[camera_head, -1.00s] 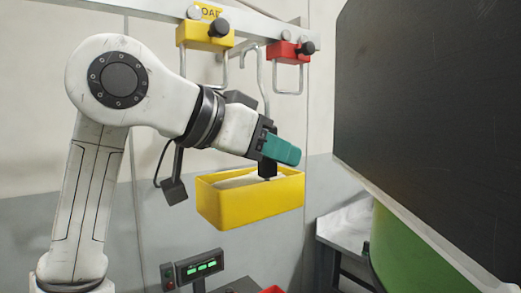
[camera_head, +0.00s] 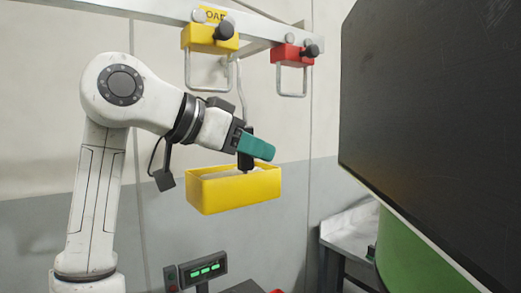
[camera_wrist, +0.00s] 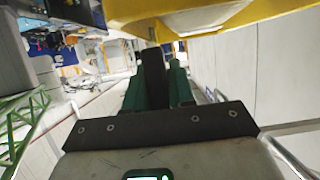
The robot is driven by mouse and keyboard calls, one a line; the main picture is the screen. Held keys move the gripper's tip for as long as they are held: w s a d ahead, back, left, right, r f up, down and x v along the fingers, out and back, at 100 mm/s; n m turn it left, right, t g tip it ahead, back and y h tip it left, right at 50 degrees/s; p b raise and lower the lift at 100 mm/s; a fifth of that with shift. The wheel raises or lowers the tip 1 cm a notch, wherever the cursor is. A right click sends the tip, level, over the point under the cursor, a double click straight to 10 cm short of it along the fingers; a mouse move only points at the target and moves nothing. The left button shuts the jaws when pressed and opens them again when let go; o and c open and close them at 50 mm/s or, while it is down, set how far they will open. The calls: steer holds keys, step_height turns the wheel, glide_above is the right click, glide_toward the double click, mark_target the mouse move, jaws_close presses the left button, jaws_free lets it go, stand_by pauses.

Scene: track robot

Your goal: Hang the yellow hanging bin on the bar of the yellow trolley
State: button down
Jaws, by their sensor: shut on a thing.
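The yellow hanging bin (camera_head: 232,193) hangs level in the air in the head view, with pale contents showing inside. Its grey hook rod (camera_head: 241,92) rises behind my gripper towards the yellow trolley (camera_head: 210,38). The trolley's U-shaped bar (camera_head: 208,89) hangs below it, to the upper left of my gripper (camera_head: 249,153). The hook's top is close to the bar's right side and partly hidden; I cannot tell whether it touches. In the wrist view, my green fingers (camera_wrist: 158,80) are shut on a black part of the bin, whose yellow wall (camera_wrist: 225,18) fills the top.
A red trolley (camera_head: 292,54) with its own bar hangs on the rail (camera_head: 262,30) to the right. A large dark panel (camera_head: 430,110) fills the right. A scale display (camera_head: 203,268) stands below the bin. Free air lies between bin and panel.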

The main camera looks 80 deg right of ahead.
steer(key=w+d+f+b, duration=0.1)
steer(key=w+d+f, duration=0.1)
steer(key=w+d, duration=0.4)
steer(key=shift+d+f, duration=0.15)
steer(key=shift+d, duration=0.35)
stand_by(0.6)
stand_by(0.4)
steer(key=c, duration=0.9)
jaws_free()
steer(key=shift+f, duration=0.1)
steer(key=b+v, duration=0.1)
steer(key=v, duration=0.9)
steer(key=shift+w+a+b, duration=0.25)
steer(key=shift+a+b, duration=0.05)
steer(key=shift+b, duration=0.1)
